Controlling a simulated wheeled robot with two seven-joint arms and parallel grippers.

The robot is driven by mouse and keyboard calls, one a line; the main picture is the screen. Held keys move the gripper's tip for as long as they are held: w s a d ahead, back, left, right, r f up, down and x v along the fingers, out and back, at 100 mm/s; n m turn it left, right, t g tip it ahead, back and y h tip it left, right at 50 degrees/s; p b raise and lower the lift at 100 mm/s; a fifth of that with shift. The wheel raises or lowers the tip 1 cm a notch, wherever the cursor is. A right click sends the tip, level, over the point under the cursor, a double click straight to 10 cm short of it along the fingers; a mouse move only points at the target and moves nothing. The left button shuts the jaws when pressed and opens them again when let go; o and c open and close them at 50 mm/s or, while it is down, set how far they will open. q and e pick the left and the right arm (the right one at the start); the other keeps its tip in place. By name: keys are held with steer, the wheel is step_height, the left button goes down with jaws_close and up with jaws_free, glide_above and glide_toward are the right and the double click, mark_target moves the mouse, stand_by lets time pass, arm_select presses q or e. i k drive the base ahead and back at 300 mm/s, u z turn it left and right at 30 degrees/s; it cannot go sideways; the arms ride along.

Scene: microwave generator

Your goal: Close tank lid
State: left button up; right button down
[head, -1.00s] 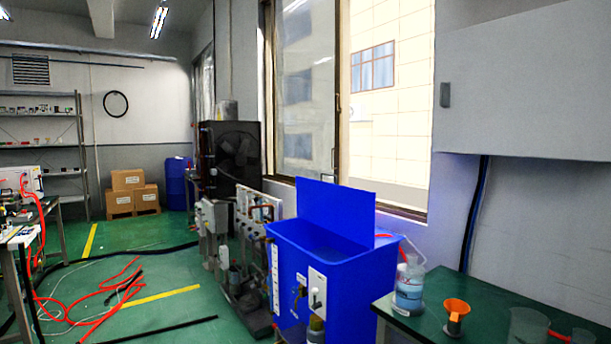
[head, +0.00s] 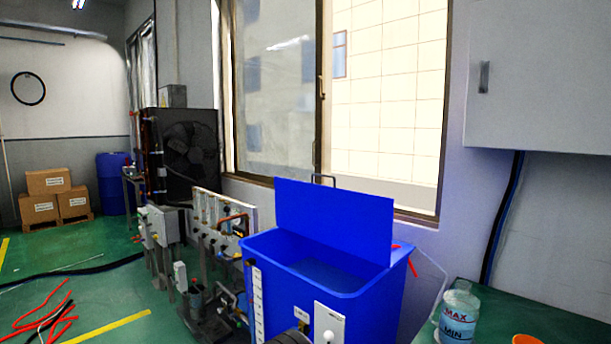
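The blue tank (head: 385,300) stands right of centre in the head view, with its top open. Its lid (head: 335,220) is a flat blue panel, raised nearly upright along the tank's back edge, in front of the window. A dark handle (head: 323,177) shows at the lid's top edge. The tank's inside is partly visible below the lid. A dark rounded piece shows at the bottom edge in front of the tank; I cannot tell what it is. Neither of my grippers can be made out.
A green-topped table (head: 480,295) stands to the tank's right, with a MAX/MIN-marked bottle (head: 458,318) and an orange funnel (head: 526,340). Pipe and valve equipment (head: 220,235) is to the left. Red hoses (head: 45,315) lie on the green floor. A grey cabinet (head: 540,80) hangs at upper right.

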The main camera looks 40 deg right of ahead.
mark_target(360, 224)
steer(key=z, duration=0.25)
steer(key=i, duration=0.8)
steer(key=z, duration=1.25)
steer(key=i, duration=0.7)
steer(key=z, duration=0.7)
